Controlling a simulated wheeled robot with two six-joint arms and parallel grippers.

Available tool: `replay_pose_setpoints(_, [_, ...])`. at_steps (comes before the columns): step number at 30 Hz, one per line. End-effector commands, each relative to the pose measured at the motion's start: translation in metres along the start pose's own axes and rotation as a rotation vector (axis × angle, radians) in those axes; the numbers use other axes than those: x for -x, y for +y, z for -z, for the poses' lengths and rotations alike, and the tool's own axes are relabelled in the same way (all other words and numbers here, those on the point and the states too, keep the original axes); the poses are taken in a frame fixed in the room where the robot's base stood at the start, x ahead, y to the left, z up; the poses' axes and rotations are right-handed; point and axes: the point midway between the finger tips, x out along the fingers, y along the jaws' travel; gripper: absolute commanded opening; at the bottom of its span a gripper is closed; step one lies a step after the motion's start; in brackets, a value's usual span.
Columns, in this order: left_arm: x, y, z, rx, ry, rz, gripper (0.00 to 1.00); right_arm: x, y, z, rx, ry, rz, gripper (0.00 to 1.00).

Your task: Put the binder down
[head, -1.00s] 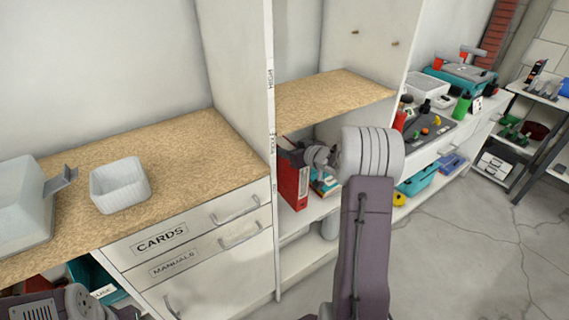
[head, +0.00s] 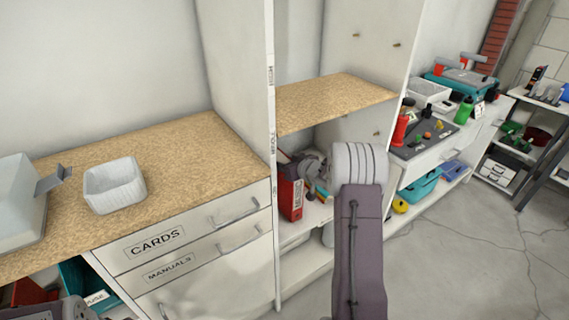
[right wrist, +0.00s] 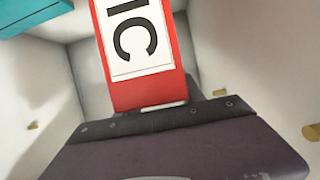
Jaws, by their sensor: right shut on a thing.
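The red binder (head: 289,199) with a white lettered label is inside the shelf compartment below the wood-topped board, close to the left upright. My right gripper (head: 306,171) reaches in from the right and is shut on it. In the right wrist view the binder (right wrist: 150,88) fills the upper middle, its red end close to the dark edge of my gripper. I cannot tell whether its base touches the shelf. The gripper's fingertips are largely hidden. Only a part of my left arm shows at the lower left corner; its gripper is out of view.
The wood-topped board (head: 325,100) is above the compartment. A white basket (head: 115,187) sits on the counter at left, above drawers. A teal bin (head: 420,188) is on a lower shelf further right. The floor at right is clear.

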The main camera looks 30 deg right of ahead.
Motion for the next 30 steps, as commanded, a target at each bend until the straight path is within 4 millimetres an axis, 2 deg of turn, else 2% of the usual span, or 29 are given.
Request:
replay_pose_setpoints(1, [-0.001,0.000,0.000,0.000,0.000,0.000,0.36,0.000,0.000,-0.001,-0.001,-0.001,0.000,0.51])
replay_pose_setpoints(3, [0.000,0.000,0.000,0.000,0.000,0.000,0.36,0.000,0.000,-0.001,0.000,-0.001,0.000,0.67])
replay_pose_setpoints(14, [0.002,0.000,0.000,0.000,0.000,0.000,0.36,0.002,0.000,0.004,0.001,0.001,0.000,0.67])
replay_pose_setpoints(17, [0.005,0.000,0.001,0.000,0.000,0.000,0.36,0.014,0.001,0.004,-0.001,-0.001,-0.002,0.67])
replay_pose_setpoints(24, [0.018,0.000,0.002,0.000,0.000,0.000,0.36,0.070,0.001,0.005,-0.001,0.000,-0.003,0.67])
replay_pose_setpoints(30, [0.026,0.001,0.003,0.000,0.000,0.000,0.36,0.107,0.001,0.004,-0.001,0.000,-0.003,0.67])
